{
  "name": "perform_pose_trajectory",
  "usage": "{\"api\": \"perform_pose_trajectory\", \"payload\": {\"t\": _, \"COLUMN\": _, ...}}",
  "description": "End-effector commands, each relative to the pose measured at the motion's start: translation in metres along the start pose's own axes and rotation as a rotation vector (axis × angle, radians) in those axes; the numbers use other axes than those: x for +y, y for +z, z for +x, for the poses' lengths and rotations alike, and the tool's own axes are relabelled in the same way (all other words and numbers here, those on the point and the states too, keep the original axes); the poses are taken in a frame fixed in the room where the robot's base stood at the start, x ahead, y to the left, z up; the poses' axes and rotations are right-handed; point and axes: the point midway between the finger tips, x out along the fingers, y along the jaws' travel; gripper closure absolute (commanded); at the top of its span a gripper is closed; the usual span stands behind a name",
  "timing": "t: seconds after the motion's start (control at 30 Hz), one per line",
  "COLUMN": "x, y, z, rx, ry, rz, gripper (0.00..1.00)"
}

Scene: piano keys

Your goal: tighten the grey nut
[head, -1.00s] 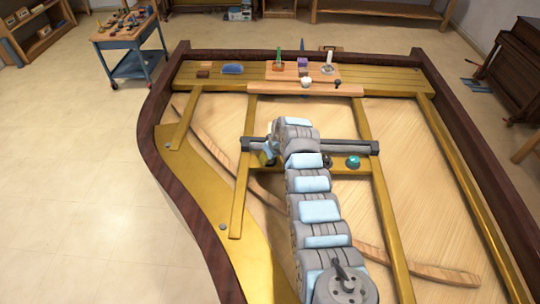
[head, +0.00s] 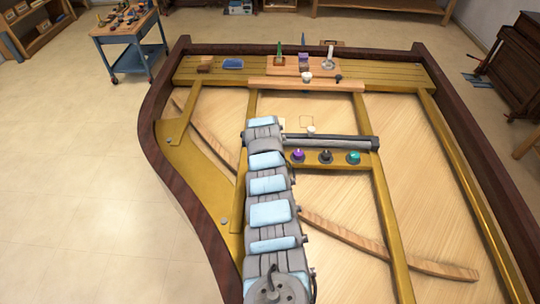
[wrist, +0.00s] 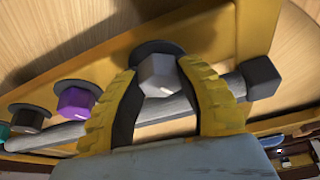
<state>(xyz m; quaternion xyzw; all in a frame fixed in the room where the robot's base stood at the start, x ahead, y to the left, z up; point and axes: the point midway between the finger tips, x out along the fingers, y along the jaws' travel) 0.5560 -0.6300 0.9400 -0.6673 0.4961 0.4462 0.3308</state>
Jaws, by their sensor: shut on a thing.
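The grey nut (wrist: 158,76) is in the middle of the wrist view, in front of a dark round base (wrist: 160,48) on the yellow bar. My gripper (wrist: 157,72) has its two yellow fingers on either side of the nut and is shut on it. A purple nut (wrist: 77,98), a dark brown nut (wrist: 27,118) and a teal nut (wrist: 4,131) follow to the left. In the head view the purple nut (head: 298,155), brown nut (head: 325,156) and teal nut (head: 353,157) stand in a row. My arm hides the grey nut and my gripper there.
A grey rail (head: 335,143) runs just behind the row of nuts, with a small white piece (head: 311,130) by it. A wooden board (head: 284,72) at the back holds several small items. The piano's dark rim (head: 160,185) curves round the left side.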

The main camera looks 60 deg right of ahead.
Motion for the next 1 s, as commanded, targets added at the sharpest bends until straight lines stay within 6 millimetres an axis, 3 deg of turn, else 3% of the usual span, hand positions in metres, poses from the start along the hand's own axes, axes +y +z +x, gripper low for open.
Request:
{"api": "perform_pose_trajectory", "payload": {"t": 0.03, "x": -0.002, "y": 0.0039, "z": 0.0064, "rx": -0.002, "ry": 0.012, "rz": 0.026, "gripper": 0.99}}
{"api": "perform_pose_trajectory", "payload": {"t": 0.5, "x": -0.0021, "y": 0.0017, "z": 0.004, "rx": -0.001, "ry": 0.092, "rz": 0.227, "gripper": 0.99}}
{"api": "perform_pose_trajectory", "payload": {"t": 1.0, "x": -0.0008, "y": 0.0013, "z": 0.0019, "rx": -0.002, "ry": 0.112, "rz": 0.268, "gripper": 0.99}}
